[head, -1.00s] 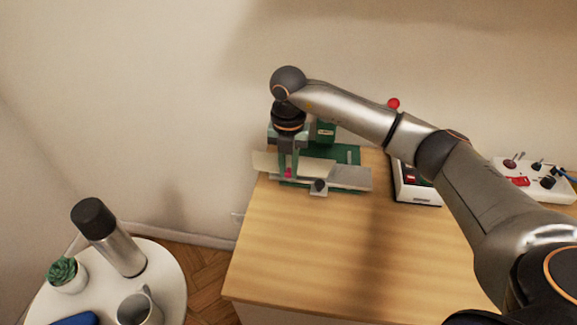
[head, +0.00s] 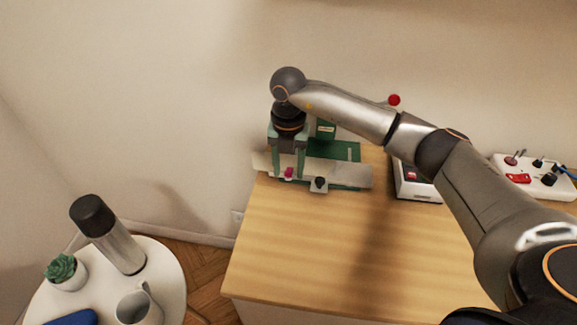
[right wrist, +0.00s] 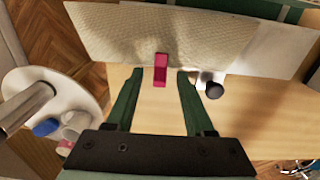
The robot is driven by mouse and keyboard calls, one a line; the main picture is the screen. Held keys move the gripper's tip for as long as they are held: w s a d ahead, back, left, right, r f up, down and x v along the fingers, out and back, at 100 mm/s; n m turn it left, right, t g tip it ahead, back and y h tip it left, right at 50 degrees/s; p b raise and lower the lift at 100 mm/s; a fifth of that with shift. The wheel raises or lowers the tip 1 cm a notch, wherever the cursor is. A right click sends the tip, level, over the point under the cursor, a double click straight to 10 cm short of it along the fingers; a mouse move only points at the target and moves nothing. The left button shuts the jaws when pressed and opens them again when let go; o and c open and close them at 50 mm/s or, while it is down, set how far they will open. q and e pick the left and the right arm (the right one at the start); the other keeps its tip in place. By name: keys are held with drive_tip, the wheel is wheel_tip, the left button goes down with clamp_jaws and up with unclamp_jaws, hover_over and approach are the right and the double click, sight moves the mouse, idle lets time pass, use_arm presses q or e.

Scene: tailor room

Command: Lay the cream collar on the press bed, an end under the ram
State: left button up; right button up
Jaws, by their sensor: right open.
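The cream collar (head: 262,161) lies flat across the press bed (head: 350,177), its left end reaching past the bed. In the right wrist view the collar (right wrist: 110,32) is a textured cream strip, and the smooth bed (right wrist: 287,45) shows at its right. A pink tab (right wrist: 160,68) sits on the collar's near edge. My right gripper (head: 288,174) is open, with one finger on each side of the tab and apart from it; the wrist view shows the same gap (right wrist: 158,80). The ram is not clearly visible. My left gripper is out of view.
The green press (head: 345,151) has a red lever ball (head: 394,100) and a dark front knob (head: 319,183). A white boxed device (head: 417,187) and a switch panel (head: 535,177) stand to the right. The wooden tabletop (head: 310,245) in front is clear. A round side table (head: 172,275) holds a flask.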

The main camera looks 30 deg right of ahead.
wheel_tip(320, 180, up, 12)
drive_tip(key=shift+r, duration=0.25)
idle(0.4)
idle(0.3)
